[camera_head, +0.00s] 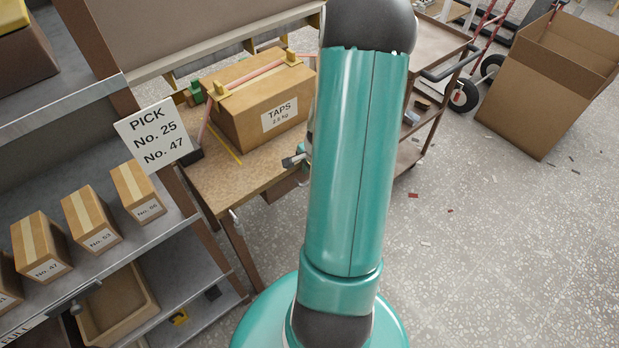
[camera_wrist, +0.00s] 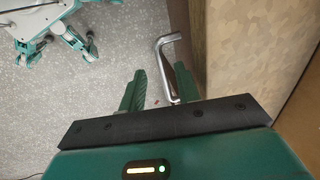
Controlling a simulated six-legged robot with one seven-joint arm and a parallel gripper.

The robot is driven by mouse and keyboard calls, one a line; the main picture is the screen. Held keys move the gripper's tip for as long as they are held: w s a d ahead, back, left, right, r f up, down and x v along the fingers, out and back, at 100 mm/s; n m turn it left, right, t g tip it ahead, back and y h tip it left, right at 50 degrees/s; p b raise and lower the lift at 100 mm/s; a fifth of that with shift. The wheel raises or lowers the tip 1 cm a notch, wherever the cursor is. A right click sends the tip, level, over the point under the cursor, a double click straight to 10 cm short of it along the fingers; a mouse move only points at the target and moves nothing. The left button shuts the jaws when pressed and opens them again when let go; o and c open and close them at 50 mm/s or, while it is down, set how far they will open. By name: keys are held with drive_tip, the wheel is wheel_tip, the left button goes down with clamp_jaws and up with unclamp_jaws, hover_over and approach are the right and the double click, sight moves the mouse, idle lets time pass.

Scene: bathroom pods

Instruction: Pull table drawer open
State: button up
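The work table (camera_head: 225,185) with a speckled wooden top stands left of centre in the head view. Beneath its edge a brown drawer-like box (camera_head: 284,187) shows partly, with my arm hiding the rest. In the wrist view a bent silver handle (camera_wrist: 162,62) stands out from the brown front beside the patterned table top (camera_wrist: 250,45). My gripper (camera_wrist: 160,70) is open, with green fingers apart. The handle bar lies between them, closer to the right finger; I cannot tell whether it touches. In the head view my arm hides most of the gripper.
A TAPS carton (camera_head: 265,100) sits on the table. A shelf rack (camera_head: 75,270) with small numbered boxes and a PICK sign (camera_head: 155,135) is at left. A brown cart (camera_head: 430,120) and a large open carton (camera_head: 545,80) stand at right. The speckled floor (camera_head: 500,260) at right is mostly clear.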

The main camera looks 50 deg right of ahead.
drive_tip(key=shift+w+f, duration=0.2)
drive_tip(key=shift+f, duration=0.5)
drive_tip(key=shift+w+f, duration=0.15)
drive_tip(key=shift+f, duration=0.55)
clamp_jaws()
drive_tip(key=shift+s, duration=0.15)
